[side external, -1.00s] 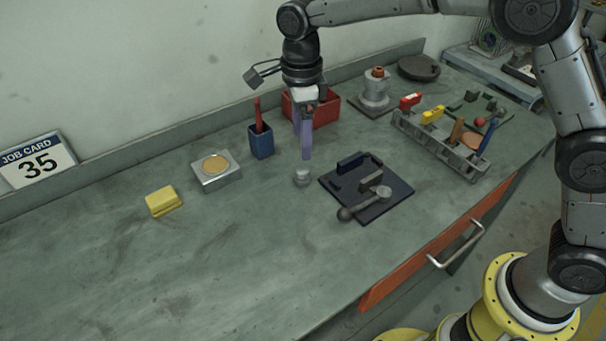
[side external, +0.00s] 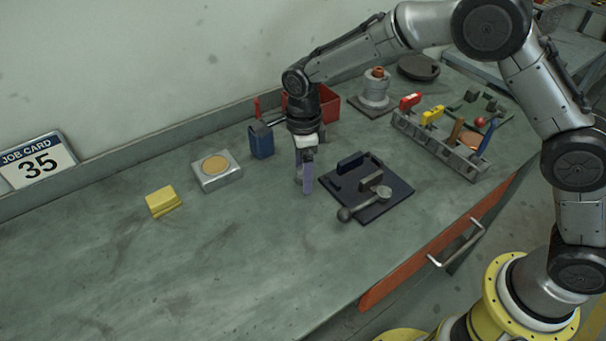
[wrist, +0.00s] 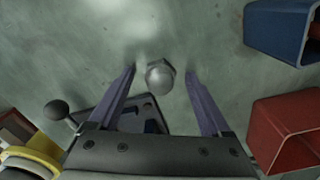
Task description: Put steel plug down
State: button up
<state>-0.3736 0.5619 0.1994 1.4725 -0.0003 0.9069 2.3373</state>
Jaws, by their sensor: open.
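The steel plug (wrist: 160,78) is a small grey rounded piece on the green bench top. In the wrist view it sits between the two purple fingers of my gripper (wrist: 160,72), with a gap on each side. In the side view my gripper (side external: 304,186) points down at the bench, left of the dark fixture plate (side external: 398,207), and its fingers mostly hide the plug. The fingers are open and not closed on the plug.
A blue holder (side external: 261,142) and a red bin (side external: 326,105) stand close behind my gripper. A grey block with a gold disc (side external: 216,170) and a yellow block (side external: 162,201) are to the left. A tool rack (side external: 438,145) stands to the right. The front left bench is clear.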

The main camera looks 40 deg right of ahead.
grip_shut()
jog(key=shift+r, duration=0.1)
jog(key=shift+r, duration=0.15)
dwell(0.3)
